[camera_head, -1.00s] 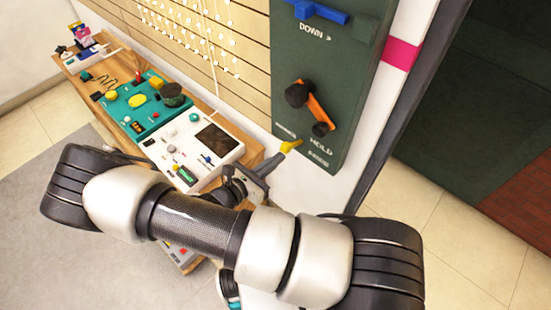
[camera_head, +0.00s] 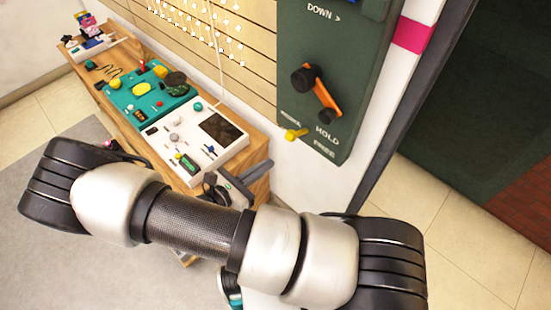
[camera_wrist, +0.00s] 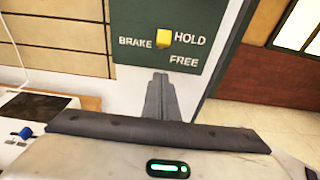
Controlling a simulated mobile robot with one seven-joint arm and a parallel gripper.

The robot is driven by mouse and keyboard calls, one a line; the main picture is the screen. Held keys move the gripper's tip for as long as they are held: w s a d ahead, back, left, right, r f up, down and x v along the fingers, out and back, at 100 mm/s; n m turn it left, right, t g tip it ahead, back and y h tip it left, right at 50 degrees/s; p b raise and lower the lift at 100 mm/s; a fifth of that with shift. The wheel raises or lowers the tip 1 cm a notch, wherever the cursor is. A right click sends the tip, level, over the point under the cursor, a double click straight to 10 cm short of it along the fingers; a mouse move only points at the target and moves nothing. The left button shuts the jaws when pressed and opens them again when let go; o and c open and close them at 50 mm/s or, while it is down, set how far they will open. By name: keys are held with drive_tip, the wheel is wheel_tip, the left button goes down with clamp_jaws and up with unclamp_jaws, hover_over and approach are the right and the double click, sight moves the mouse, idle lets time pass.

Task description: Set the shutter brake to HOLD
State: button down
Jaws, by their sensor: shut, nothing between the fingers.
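The shutter brake is a small yellow lever (camera_head: 295,134) at the bottom of the dark green wall panel (camera_head: 352,80). In the wrist view the yellow lever end (camera_wrist: 163,39) sits between the word BRAKE and the words HOLD and FREE. It is level with HOLD and above FREE. My gripper (camera_head: 263,168) is shut and empty, below and left of the lever in the head view. In the wrist view my closed fingers (camera_wrist: 160,82) point toward the panel, their tips below the lever with a visible gap in the picture.
An orange crank with black knobs (camera_head: 316,94) is on the panel above the lever. A wooden bench (camera_head: 255,155) at left carries a white control box (camera_head: 205,147) and a teal box (camera_head: 150,95).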

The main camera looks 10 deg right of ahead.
drive_tip(key=v, duration=0.5)
drive_tip(key=shift+r, duration=0.15)
drive_tip(key=shift+r, duration=0.1)
drive_tip(key=s+d+r+m+g+y, duration=0.1)
drive_tip(key=s+d+r+m+y, duration=0.2)
drive_tip(key=r+m, duration=0.5)
drive_tip(key=s+d+r+m+g+y+p, duration=0.1)
drive_tip(key=s+d+r+m+y, duration=0.2)
drive_tip(key=r, duration=1.3)
drive_tip(key=s+d+r+m+g+y+p, duration=0.1)
drive_tip(key=s+d+r+m+y, duration=0.3)
drive_tip(key=r+m, duration=0.8)
drive_tip(key=d+m+y, duration=0.2)
drive_tip(key=y, duration=0.1)
drive_tip(key=shift+g, duration=0.4)
drive_tip(key=shift+r, duration=0.1)
